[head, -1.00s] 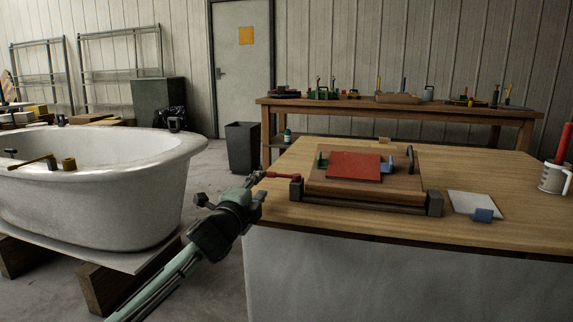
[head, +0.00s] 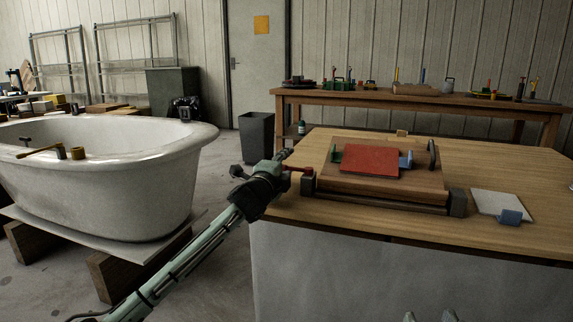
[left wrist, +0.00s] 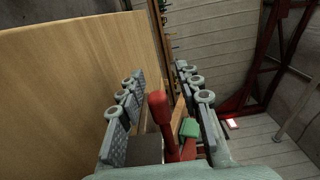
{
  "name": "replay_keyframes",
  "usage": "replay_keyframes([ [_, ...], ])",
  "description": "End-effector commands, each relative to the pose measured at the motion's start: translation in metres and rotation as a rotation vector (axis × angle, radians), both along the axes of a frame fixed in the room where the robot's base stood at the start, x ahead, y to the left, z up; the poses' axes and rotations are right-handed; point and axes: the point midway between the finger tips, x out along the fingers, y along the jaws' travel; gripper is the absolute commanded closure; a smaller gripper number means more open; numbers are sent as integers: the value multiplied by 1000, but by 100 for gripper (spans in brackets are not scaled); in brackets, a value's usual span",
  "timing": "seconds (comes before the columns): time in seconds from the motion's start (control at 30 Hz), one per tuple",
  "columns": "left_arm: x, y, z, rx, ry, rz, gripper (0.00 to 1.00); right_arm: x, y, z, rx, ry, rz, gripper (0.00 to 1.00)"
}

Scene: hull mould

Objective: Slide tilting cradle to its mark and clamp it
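The tilting cradle (head: 385,188) is a wooden board on a dark base on the workbench, with a red plate (head: 370,160) on top. A red clamp handle (head: 303,169) sticks out from its left end. My left gripper (head: 283,157) is at that handle, beyond the bench's left edge. In the left wrist view its fingers (left wrist: 165,100) are apart, and the red handle (left wrist: 160,108) stands between them with gaps visible. A green block (left wrist: 189,128) shows near the right finger. Two pale tips of my right gripper (head: 430,316) show at the bottom edge, apart and with nothing visible between them. No mark is distinguishable.
A white plate (head: 490,202) and a blue block (head: 509,217) lie right of the cradle. A white tub (head: 110,185) stands on timber blocks at left. A black bin (head: 256,138) and a back bench (head: 420,98) with tools stand behind. The bench's right side is mostly clear.

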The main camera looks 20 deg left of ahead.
Motion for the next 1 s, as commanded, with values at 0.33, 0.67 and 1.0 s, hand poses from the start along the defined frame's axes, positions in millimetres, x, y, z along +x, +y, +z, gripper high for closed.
replay_keyframes([
  [0.33,0,0,0,0,0,0,84,0,0,1,1,-1,1,60],
  [0.67,0,0,0,0,0,0,100,0,0,1,0,-1,1,60],
  [1.0,0,0,0,0,0,4,100,0,0,1,0,0,0,60],
])
